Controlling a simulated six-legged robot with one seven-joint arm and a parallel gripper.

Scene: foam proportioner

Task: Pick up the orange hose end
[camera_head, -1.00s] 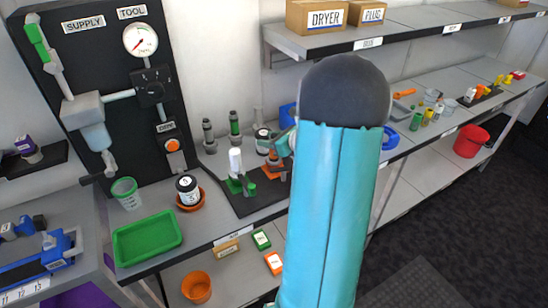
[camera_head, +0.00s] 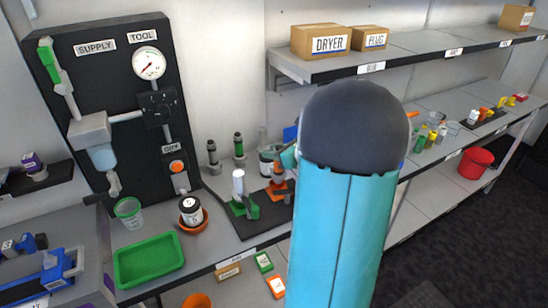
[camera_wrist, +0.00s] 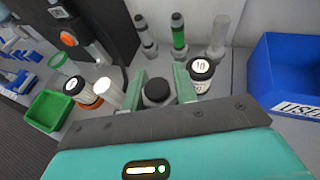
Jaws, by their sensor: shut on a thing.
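The orange hose end (camera_head: 278,180) is at its orange stand on the dark mat, partly hidden by my arm. My gripper (camera_head: 288,157) is right at its top, mostly hidden behind my arm. In the wrist view my gripper (camera_wrist: 158,80) has its two pale green fingers shut on either side of an upright piece with a round dark top, which I take for the hose end. Its orange part does not show there. I cannot tell whether it is clear of the stand.
A green stand with a white-topped piece (camera_head: 239,187) is just left. Grey and green upright fittings (camera_wrist: 178,35) stand behind. A green tray (camera_head: 150,260) lies front left.

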